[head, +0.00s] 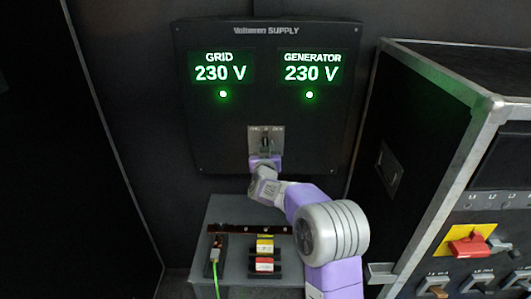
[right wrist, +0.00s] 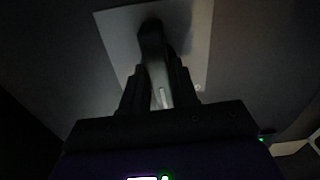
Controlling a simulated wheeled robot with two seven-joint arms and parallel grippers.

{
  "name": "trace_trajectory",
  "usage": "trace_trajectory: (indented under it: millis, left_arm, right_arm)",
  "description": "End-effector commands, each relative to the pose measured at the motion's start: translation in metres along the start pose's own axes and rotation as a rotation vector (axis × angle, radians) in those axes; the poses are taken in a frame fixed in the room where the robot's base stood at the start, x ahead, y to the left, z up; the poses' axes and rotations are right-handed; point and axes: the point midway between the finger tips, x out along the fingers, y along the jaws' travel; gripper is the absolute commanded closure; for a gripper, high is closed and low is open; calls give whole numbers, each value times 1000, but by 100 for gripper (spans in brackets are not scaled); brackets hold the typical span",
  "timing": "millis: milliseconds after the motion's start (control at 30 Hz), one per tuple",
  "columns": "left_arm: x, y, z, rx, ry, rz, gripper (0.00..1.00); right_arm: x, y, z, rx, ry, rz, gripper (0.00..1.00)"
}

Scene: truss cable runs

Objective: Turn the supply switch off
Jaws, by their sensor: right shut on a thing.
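The supply switch (head: 265,141) is a dark lever on a small light-grey plate (head: 253,131), low on the black supply panel (head: 267,107). The panel reads GRID 230 V and GENERATOR 230 V, each with a lit green lamp below. The small plate lettering is too blurred to read. My right gripper (head: 265,154) reaches up from below and is shut on the switch lever. In the right wrist view, the dark lever (right wrist: 151,38) stands between the fingers (right wrist: 160,85), against its plate (right wrist: 190,22). The lever's exact setting is hard to tell. My left gripper is out of view.
A black case with metal edges (head: 437,62) stands at the right, with a red rotary switch (head: 467,246) on a yellow plate.

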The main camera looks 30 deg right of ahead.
Motion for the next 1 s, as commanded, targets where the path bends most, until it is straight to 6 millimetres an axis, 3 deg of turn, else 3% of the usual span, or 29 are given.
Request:
trace_trajectory:
  millis: [633,667,767,1000]
  left_arm:
    - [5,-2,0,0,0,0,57]
    - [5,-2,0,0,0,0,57]
    - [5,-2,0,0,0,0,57]
    - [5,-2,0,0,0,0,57]
  right_arm:
    - [0,0,0,57,0,0,100]
    - [0,0,0,57,0,0,69]
    - [0,0,0,56,0,0,53]
    - [0,0,0,56,0,0,51]
